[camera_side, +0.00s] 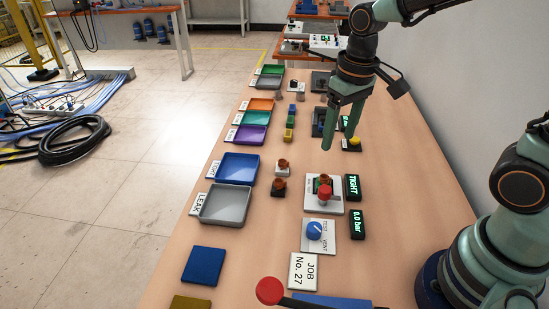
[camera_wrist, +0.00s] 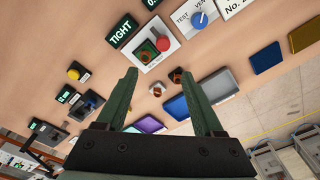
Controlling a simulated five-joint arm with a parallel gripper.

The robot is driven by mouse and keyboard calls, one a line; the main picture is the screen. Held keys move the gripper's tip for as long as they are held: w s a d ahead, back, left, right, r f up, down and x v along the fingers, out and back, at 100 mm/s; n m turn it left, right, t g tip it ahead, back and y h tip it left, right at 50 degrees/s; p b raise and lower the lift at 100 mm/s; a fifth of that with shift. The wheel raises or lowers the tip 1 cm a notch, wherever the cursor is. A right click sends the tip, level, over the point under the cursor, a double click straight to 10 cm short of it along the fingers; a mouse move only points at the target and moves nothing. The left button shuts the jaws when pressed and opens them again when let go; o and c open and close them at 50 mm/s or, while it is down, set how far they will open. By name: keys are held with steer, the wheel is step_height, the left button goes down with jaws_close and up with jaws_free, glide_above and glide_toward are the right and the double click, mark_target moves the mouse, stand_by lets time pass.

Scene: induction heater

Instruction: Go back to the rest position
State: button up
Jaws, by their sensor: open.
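My gripper (camera_side: 341,132) hangs above the wooden table in the side view, fingers pointing down, near the middle of the row of devices. In the wrist view its two green fingers (camera_wrist: 160,76) stand wide apart with nothing held between them. Past the fingertips, lower down, lie two small blocks with copper-brown parts, one light (camera_wrist: 157,90) and one dark (camera_wrist: 177,75). The light block (camera_side: 283,167) and dark block (camera_side: 279,187) also show in the side view, to the left of and below my gripper. No marked rest position shows.
A fixture with a red knob (camera_side: 325,192) stands beside a display reading TIGHT (camera_side: 352,187). A blue dial (camera_side: 314,230) is below it. Blue (camera_side: 238,169) and grey (camera_side: 224,205) trays line the left edge. A red-tipped lever (camera_side: 270,290) is in front. A wall borders the right.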

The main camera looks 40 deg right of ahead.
steer(key=s+d+r+t, duration=0.2)
steer(key=s+r+t, duration=0.2)
steer(key=r, duration=0.2)
steer(key=shift+s+d+r+t, duration=0.2)
steer(key=shift+s+d+t, duration=0.1)
steer(key=shift+d, duration=0.1)
